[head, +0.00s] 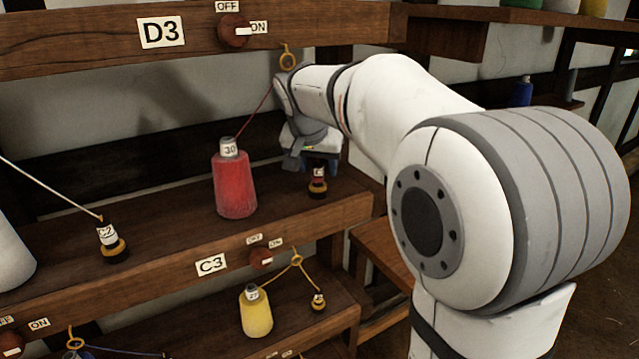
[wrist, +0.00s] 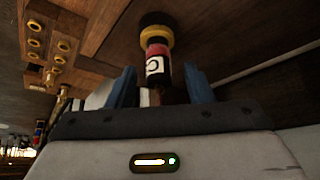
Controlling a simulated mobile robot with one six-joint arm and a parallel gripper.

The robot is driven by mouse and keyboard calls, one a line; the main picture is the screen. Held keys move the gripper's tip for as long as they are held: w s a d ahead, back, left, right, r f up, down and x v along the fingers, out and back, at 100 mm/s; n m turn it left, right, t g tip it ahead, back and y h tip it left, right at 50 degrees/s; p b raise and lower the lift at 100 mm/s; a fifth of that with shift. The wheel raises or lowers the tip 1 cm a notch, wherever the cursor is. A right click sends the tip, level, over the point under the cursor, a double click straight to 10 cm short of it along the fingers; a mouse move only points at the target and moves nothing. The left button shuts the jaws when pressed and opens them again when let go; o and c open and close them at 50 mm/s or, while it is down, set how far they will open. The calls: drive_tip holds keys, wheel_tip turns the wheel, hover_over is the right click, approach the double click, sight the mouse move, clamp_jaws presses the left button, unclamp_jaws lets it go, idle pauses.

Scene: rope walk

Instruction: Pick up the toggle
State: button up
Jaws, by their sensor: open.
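A small toggle (head: 318,183) with a dark body, red winding, white label and yellow band stands on the upper shelf, to the right of the red cone. In the wrist view the toggle (wrist: 157,62) shows large, its label partly readable as a C. My gripper (wrist: 160,88) is open, with one blue finger on each side of the toggle's near end. Whether the fingers touch it cannot be told. In the head view my gripper (head: 318,161) is just above and behind the toggle, mostly hidden by my wrist.
A red cone (head: 235,185) stands close to the left, its thread rising to a brass eye (head: 288,57). Another toggle (head: 111,243), marked C2, is farther left. A yellow cone (head: 256,312) and a small toggle (head: 318,301) are on the shelf below. A D3 beam (head: 90,45) runs above.

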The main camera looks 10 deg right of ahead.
drive_tip(key=shift+c, duration=0.5)
clamp_jaws()
